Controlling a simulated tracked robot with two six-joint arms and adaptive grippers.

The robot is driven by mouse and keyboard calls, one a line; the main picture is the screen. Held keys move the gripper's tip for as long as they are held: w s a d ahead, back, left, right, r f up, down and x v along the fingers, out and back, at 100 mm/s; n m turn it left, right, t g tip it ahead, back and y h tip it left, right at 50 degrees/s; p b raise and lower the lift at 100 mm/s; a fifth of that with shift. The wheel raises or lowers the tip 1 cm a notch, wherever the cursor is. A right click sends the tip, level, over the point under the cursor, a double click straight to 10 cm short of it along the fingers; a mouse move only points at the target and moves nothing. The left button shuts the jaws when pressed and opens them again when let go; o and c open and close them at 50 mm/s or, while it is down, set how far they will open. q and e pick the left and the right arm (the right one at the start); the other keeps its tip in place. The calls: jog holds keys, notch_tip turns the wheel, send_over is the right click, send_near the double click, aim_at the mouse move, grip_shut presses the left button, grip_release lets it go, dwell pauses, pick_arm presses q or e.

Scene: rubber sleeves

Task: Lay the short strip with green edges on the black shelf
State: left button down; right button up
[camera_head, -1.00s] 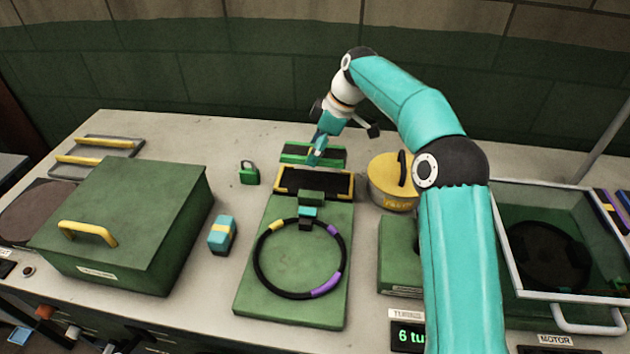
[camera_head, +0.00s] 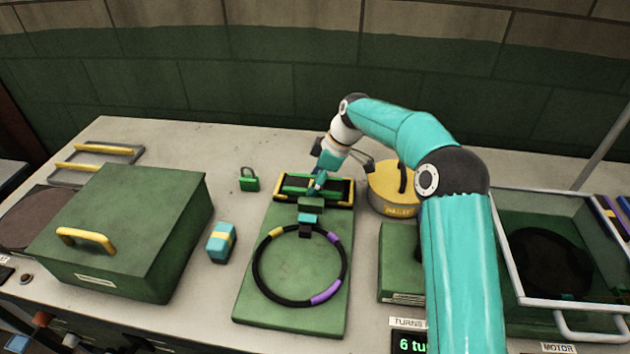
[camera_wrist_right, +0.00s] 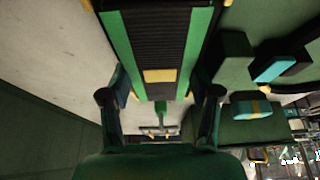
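The short black strip with green edges (camera_head: 294,191) is over the black shelf (camera_head: 347,191), which has yellow ends and a yellow front lip. I cannot tell whether the strip touches the shelf. In the right wrist view the strip (camera_wrist_right: 150,40) runs between the fingers, with a yellow patch near its closer end. My right gripper (camera_head: 317,184) is closed on the strip's green edges; its fingers (camera_wrist_right: 163,80) show on both sides. The gripper hides part of the strip and shelf. My left gripper is not in view.
A green board (camera_head: 252,300) with a black ring (camera_head: 257,283) lies in front of the shelf. A yellow round tin (camera_head: 392,200) stands close to its right. A green padlock (camera_head: 249,182) and a teal-yellow block (camera_head: 221,243) are left. A green box (camera_head: 120,225) stands farther left.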

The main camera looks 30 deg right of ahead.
jog(key=shift+o, duration=0.5)
jog(key=shift+r, duration=0.1)
jog(key=shift+d+r, duration=0.1)
jog(key=shift+r, duration=0.2)
jog(key=v, duration=1.1)
jog(key=shift+s+r, duration=0.1)
jog(key=shift+s, duration=0.05)
